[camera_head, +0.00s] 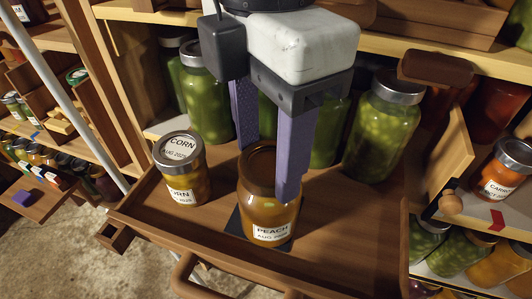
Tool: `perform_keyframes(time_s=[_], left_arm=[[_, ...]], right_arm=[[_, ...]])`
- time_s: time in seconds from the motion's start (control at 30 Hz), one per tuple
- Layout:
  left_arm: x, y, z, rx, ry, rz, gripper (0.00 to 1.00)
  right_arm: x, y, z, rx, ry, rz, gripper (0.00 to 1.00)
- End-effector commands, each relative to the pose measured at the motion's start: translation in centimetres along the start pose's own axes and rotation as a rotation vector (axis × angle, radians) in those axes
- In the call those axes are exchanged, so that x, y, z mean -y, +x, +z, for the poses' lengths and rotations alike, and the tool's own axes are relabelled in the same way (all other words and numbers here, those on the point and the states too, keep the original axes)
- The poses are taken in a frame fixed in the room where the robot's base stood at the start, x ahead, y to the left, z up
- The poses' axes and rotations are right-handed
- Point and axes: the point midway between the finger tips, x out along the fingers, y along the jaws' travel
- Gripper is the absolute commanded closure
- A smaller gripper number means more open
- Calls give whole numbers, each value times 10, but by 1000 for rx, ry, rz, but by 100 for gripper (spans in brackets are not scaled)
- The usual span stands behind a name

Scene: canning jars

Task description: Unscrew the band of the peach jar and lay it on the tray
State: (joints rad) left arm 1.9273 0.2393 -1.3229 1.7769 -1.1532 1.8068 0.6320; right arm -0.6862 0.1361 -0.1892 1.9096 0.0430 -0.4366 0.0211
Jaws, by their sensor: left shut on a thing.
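The peach jar (262,215) stands upright on a dark square mat (233,222) on a wooden tray-like surface with raised edges (330,262). It holds amber contents and has a "PEACH" label. Its top, with a brownish band (257,172), is partly hidden by my fingers. My left gripper (265,172) comes from above, with one purple finger on the far left side of the jar's top and one on the near right side. It is shut on the band, though the exact contact is partly hidden. My right gripper is not in view.
A corn jar (182,172) with a silver lid stands to the left. Several green jars (384,128) stand behind. A carrot jar (505,168) is on the right shelf. Shelves with small jars fill the left. The wooden surface is clear to the right of the peach jar.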

Motion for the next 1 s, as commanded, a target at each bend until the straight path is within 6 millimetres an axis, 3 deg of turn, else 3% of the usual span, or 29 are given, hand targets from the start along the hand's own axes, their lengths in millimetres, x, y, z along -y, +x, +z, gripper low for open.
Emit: perform_keyframes(time_s=[0.4,0.5,1.0], left_arm=[[1,2,0,-2,-94,-1,73],[1,4,0,0,-190,1,73],[1,-13,0,0,-176,-1,73]], right_arm=[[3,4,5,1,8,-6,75],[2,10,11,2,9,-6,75],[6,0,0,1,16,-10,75]])
